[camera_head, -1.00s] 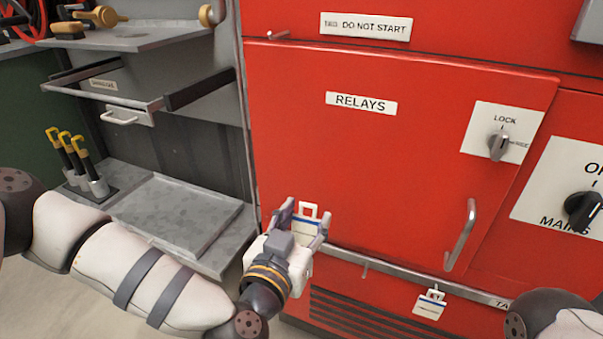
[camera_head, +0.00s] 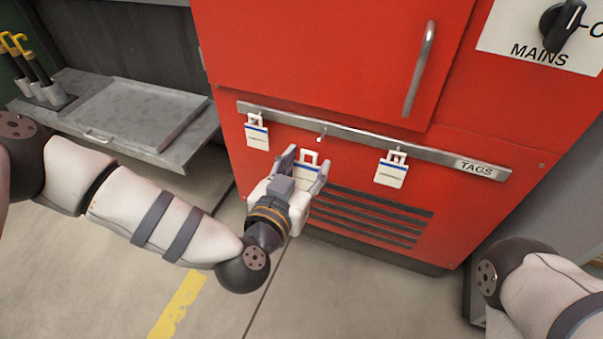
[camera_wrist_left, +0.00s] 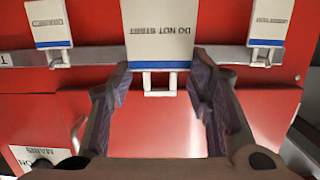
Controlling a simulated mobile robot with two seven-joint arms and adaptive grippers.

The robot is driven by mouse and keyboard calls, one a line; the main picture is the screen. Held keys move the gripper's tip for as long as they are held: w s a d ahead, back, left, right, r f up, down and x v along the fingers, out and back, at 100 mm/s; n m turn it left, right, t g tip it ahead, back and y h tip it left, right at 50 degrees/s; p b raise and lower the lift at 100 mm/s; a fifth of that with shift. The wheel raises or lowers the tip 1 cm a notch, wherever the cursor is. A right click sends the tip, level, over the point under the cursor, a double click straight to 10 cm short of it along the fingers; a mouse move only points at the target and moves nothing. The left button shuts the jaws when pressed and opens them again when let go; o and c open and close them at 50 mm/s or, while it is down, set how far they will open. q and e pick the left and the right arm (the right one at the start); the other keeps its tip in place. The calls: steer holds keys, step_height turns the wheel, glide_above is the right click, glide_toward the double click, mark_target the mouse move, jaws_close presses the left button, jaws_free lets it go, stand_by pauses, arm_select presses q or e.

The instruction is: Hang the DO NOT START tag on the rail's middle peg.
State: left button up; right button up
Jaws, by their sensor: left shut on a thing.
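My left gripper (camera_head: 306,162) is shut on the DO NOT START tag (camera_head: 308,174), a white tag with a blue stripe and a hanger loop. In the left wrist view the tag (camera_wrist_left: 160,28) shows its lettering upside down, with the loop between the fingers. In the head view the tag appears just below and left of the rail's bare middle peg (camera_head: 321,136). The rail (camera_head: 440,157) runs along the red cabinet. I cannot tell the gap between tag and rail. My right gripper is out of view; only part of my right arm shows.
A white tag hangs at the rail's left end (camera_head: 257,136) and another right of the middle (camera_head: 391,171). A TAGS label (camera_head: 477,168) marks the rail's right end. The cabinet door handle (camera_head: 420,70) sticks out above. A grey tray (camera_head: 140,115) lies at the left.

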arm_select(q)
steer(key=shift+b+x, duration=1.5)
steer(key=shift+x, duration=0.55)
steer(key=x, duration=0.2)
steer(key=b+x, duration=0.1)
steer(key=shift+w+d+r, duration=0.1)
steer(key=shift+w+r, duration=0.05)
steer(key=shift+r, duration=0.1)
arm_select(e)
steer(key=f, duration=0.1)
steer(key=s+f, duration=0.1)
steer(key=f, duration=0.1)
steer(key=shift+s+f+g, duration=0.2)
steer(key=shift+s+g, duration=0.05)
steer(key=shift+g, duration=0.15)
arm_select(q)
steer(key=shift+f, duration=0.1)
steer(key=o, duration=1)
steer(key=shift+o, duration=0.2)
